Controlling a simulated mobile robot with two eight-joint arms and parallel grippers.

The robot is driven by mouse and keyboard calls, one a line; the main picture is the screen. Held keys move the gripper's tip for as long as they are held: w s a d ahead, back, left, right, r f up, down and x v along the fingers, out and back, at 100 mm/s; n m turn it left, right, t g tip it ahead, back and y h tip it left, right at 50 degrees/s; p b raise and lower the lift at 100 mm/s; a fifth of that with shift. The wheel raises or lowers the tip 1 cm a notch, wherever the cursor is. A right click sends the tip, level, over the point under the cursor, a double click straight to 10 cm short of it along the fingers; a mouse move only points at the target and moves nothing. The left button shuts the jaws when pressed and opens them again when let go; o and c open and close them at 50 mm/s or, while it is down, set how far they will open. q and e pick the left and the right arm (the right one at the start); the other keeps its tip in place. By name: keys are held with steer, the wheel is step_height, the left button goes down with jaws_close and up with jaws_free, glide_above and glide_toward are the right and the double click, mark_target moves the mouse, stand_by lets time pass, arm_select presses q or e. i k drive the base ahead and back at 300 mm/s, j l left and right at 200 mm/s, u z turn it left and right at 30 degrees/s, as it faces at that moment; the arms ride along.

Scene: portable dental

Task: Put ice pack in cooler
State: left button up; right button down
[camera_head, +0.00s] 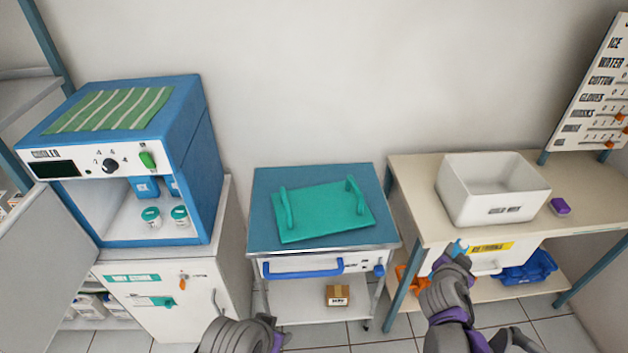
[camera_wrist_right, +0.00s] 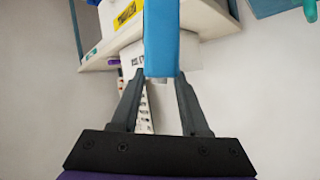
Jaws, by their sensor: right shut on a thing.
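The cooler (camera_head: 203,150) is a blue box on a white cabinet at the left in the head view. Its door (camera_head: 45,255) stands open at the left, and its white inside shows. My right gripper (camera_head: 459,251) is in front of the right-hand table, far from the cooler. It is shut on a blue ice pack, which rises between the fingertips in the right wrist view (camera_wrist_right: 161,40). In the head view only a small blue bit of the ice pack shows. My left arm shows at the bottom edge; its gripper is out of view.
Blue packs (camera_head: 146,187) and two teal-lidded jars (camera_head: 151,216) are in the cooler. A cart with a teal handled tray (camera_head: 322,212) stands between cooler and table. A white bin (camera_head: 463,203) and a purple item (camera_head: 560,206) are on the table.

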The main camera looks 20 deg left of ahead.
mark_target(130, 224)
steer(key=k+u, duration=0.3)
steer(key=k+j+u, duration=0.1)
steer(key=u, duration=1.7)
steer(key=i+l+u, duration=0.15)
steer(key=u, duration=0.95)
steer(key=i+l, duration=0.1)
steer(key=l, duration=0.2)
steer(key=i+l, duration=0.15)
steer(key=l, duration=0.15)
steer(key=i+l, duration=0.1)
steer(key=l, duration=0.15)
